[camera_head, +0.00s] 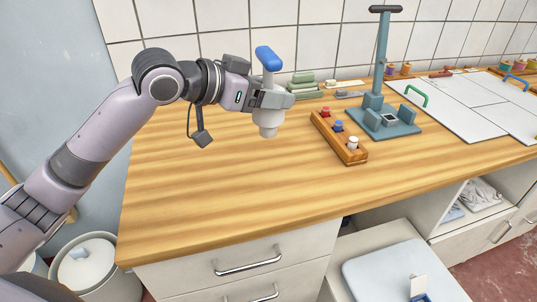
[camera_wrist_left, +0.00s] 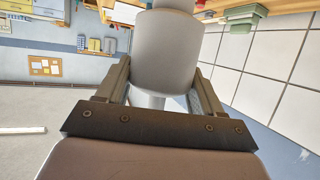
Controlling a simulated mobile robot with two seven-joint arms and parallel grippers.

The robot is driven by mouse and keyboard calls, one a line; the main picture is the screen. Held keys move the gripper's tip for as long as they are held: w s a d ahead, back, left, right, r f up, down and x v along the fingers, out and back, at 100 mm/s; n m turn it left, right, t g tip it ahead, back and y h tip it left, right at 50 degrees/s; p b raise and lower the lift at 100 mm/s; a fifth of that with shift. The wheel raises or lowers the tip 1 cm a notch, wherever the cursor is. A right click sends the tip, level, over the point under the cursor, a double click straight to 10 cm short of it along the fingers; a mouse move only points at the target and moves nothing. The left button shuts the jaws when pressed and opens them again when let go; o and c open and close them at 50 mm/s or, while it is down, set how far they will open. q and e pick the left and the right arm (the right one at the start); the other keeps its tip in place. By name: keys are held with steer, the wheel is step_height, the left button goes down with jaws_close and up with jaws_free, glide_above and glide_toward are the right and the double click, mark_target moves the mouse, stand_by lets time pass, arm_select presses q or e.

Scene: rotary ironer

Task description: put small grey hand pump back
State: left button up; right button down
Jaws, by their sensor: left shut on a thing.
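The small grey hand pump (camera_head: 267,119) has a pale grey body and a blue handle (camera_head: 268,57) on top. My left gripper (camera_head: 272,98) is shut on the pump's body and holds it roughly upright above the wooden worktop (camera_head: 210,190). In the left wrist view the grey pump body (camera_wrist_left: 165,55) sits between the two fingers of my left gripper (camera_wrist_left: 163,90); the handle is out of sight there. My right gripper is not in view.
A wooden rack (camera_head: 340,140) with small coloured-topped items stands right of the pump. Behind it is a blue-grey press stand (camera_head: 382,70). White boards (camera_head: 460,105) lie further right, and green stacked blocks (camera_head: 303,84) sit near the wall. The front left worktop is clear.

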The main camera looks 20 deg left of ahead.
arm_select(q)
step_height(320, 180, down, 13)
steer(key=shift+f, duration=0.15)
steer(key=shift+f, duration=0.1)
stand_by(0.3)
steer(key=o, duration=1.2)
steer(key=shift+c, duration=0.2)
steer(key=b+v, duration=0.1)
steer(key=v, duration=1.1)
